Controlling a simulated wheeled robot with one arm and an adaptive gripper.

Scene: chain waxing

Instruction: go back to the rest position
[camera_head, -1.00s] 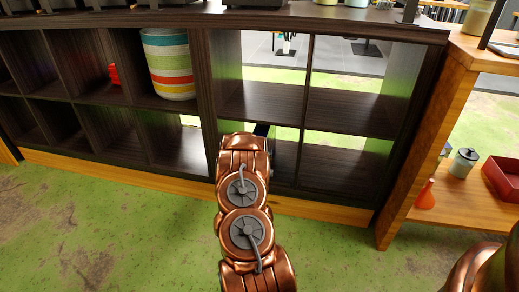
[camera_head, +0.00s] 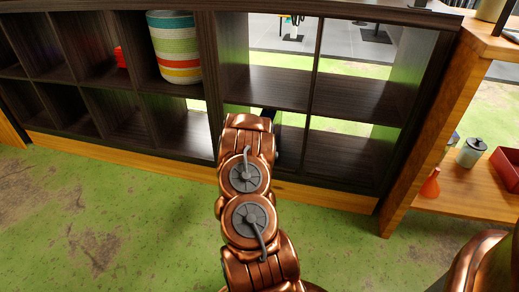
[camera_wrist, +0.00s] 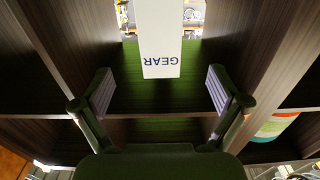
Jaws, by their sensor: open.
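My gripper (camera_wrist: 162,94) is open in the wrist view, with its two fingers spread wide and nothing between the pads. A white box marked GEAR (camera_wrist: 160,42) shows beyond the fingertips, its lettering upside down, inside a dark cubby. It is apart from both fingers. In the head view my copper arm reaches toward the dark cubby shelf (camera_head: 352,101), and the gripper is mostly hidden behind the arm. The white box does not show there.
A striped round container (camera_head: 174,48) and a red object (camera_head: 120,57) stand in cubbies at left. At right, a wooden shelf (camera_head: 470,192) holds an orange-red funnel-shaped item (camera_head: 430,185), a grey-green jar (camera_head: 470,152) and a red tray (camera_head: 506,168). Green floor (camera_head: 150,225) is clear in front.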

